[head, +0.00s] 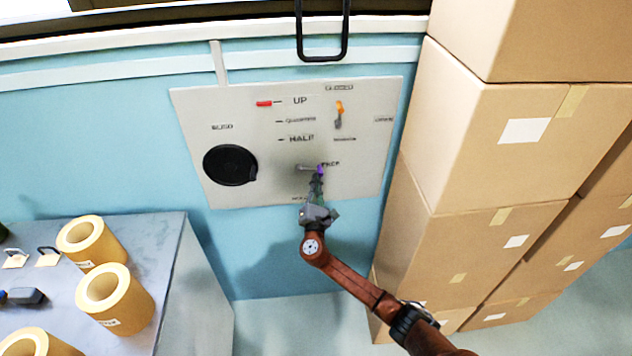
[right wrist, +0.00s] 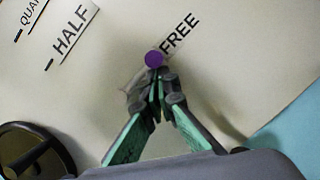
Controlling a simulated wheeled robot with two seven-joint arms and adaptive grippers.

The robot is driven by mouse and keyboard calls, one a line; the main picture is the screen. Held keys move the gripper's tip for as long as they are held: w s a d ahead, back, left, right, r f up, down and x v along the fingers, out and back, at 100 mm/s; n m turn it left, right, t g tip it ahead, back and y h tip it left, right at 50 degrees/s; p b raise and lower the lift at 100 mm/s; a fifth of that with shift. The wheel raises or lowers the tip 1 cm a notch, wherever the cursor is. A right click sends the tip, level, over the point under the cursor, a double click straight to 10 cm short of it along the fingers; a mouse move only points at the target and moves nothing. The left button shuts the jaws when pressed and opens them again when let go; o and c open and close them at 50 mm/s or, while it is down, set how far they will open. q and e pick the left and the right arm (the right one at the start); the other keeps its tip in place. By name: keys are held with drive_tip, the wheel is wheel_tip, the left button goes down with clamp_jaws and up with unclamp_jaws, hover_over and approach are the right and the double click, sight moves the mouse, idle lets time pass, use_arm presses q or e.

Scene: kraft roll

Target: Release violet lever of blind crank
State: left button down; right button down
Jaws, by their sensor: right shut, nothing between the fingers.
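The violet lever (head: 320,170) is on the pale panel (head: 270,120) on the blue wall, beside the FREE label. In the right wrist view its round violet knob (right wrist: 154,59) shows just beyond my fingertips, left of the FREE label. My right gripper (head: 317,180) is shut with nothing between its fingers. Its green-sided fingers (right wrist: 160,90) point at the knob; I cannot tell whether they touch it. The lever's grey arm is partly hidden by the fingers. A black round crank (head: 230,165) sits under the BLIND label at the panel's left. My left gripper is not in view.
An orange lever (head: 339,107) and a red marker (head: 264,103) by UP are higher on the panel. Stacked cardboard boxes (head: 480,130) stand close on the right. A grey table (head: 180,250) with kraft rolls (head: 115,300) is at lower left. A black handle (head: 322,57) hangs above.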

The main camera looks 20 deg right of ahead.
idle(0.6)
drive_tip(key=s+a+f+b, duration=0.3)
drive_tip(key=s+a+f, duration=0.2)
drive_tip(key=s, duration=0.3)
drive_tip(key=shift+s+a+f, duration=0.15)
drive_tip(key=shift+s+a, duration=0.05)
drive_tip(key=shift+a, duration=0.35)
